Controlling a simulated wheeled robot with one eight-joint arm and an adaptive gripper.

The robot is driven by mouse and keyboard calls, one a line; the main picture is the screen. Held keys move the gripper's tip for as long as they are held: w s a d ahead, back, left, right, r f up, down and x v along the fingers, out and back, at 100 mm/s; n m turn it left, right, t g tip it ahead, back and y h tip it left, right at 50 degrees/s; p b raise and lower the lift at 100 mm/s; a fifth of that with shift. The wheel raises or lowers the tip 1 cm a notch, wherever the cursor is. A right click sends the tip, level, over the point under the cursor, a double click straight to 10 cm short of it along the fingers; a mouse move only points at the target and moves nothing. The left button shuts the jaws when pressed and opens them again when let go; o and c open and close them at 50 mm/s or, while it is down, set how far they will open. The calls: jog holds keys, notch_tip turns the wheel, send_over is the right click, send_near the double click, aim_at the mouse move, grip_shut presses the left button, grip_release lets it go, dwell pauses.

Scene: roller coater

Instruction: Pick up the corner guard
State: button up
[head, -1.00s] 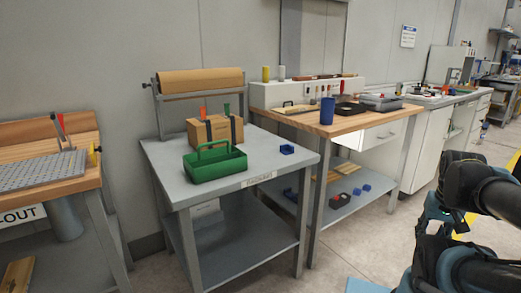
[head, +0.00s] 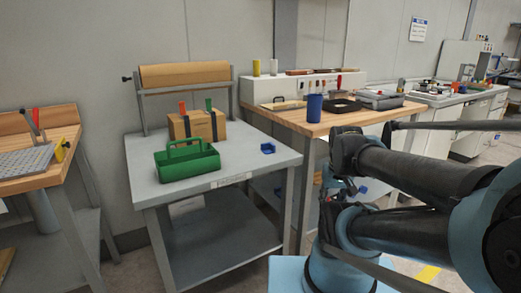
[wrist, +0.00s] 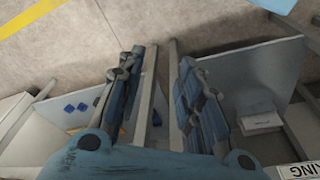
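A small blue angular piece (head: 268,148), which looks like the corner guard, lies on the right part of the grey packing table (head: 146,194). It stands apart from the green caddy to its left. My gripper (wrist: 160,58) shows in the wrist view with its two fingers spread and nothing held between them. It points down past table legs and lower shelves, and the blue piece on the tabletop cannot be made out there. In the head view my arm fills the right side, and I cannot make out the fingers.
On the packing table are a green caddy (head: 187,163) and a cardboard box (head: 220,130), with a paper roll (head: 184,74) behind. A wooden bench (head: 345,119) with a blue cup (head: 314,107) stands to the right. Blue pieces (wrist: 76,107) lie on a lower shelf.

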jog(key=shift+d, duration=0.2)
jog(key=o, duration=0.4)
jog(key=shift+r, duration=0.1)
jog(key=o, duration=0.4)
jog(key=shift+a+r+n, duration=0.2)
jog(key=shift+r+n, duration=0.2)
jog(key=shift+r, duration=0.6)
jog(key=shift+c, duration=0.2)
notch_tip(320, 180, up, 22)
jog(key=n+g, duration=0.2)
jog(key=n, duration=2.1)
send_over(268, 150)
notch_tip(268, 150, down, 11)
jog(key=shift+w+d+f, duration=0.1)
jog(key=shift+w, duration=0.05)
jog(key=shift+s+f, duration=0.15)
jog(key=shift+f, duration=1.3)
jog(key=shift+s+f, duration=0.15)
jog(key=shift+f, duration=1.25)
